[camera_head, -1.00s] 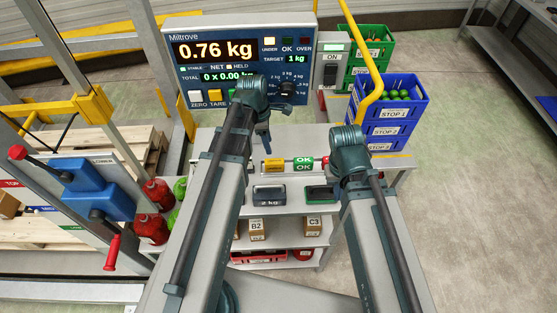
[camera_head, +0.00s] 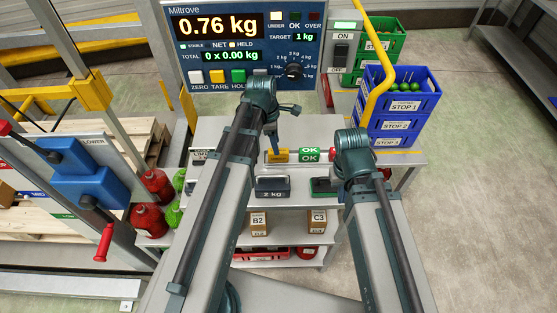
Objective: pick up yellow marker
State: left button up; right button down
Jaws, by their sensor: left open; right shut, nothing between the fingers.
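The yellow marker (camera_head: 278,156) is a small yellow block on the grey bench, at the left end of a short row of markers. Green OK markers (camera_head: 309,155) lie to its right. My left gripper (camera_head: 276,141) points down just above and behind the yellow marker; it is open and small in view, and I cannot tell whether it touches the marker. My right gripper's wrist (camera_head: 354,155) is at the right end of the row, with its fingers mostly hidden; it is shut and holds nothing. A red marker is partly hidden beside it.
The scale console (camera_head: 245,45) reads 0.76 kg behind the bench. A dark 2 kg weight (camera_head: 272,194) sits in front of the markers. Blue crates (camera_head: 400,125) and a yellow bent pipe (camera_head: 381,60) stand right. Red bottles (camera_head: 150,219) stand left.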

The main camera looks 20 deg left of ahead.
pick_arm(q)
jog(key=f+b, duration=0.3)
jog(key=d+f+b, duration=0.1)
jog(key=f+b, duration=0.1)
jog(key=shift+w+f, duration=0.1)
jog(key=shift+w, duration=0.2)
grip_shut()
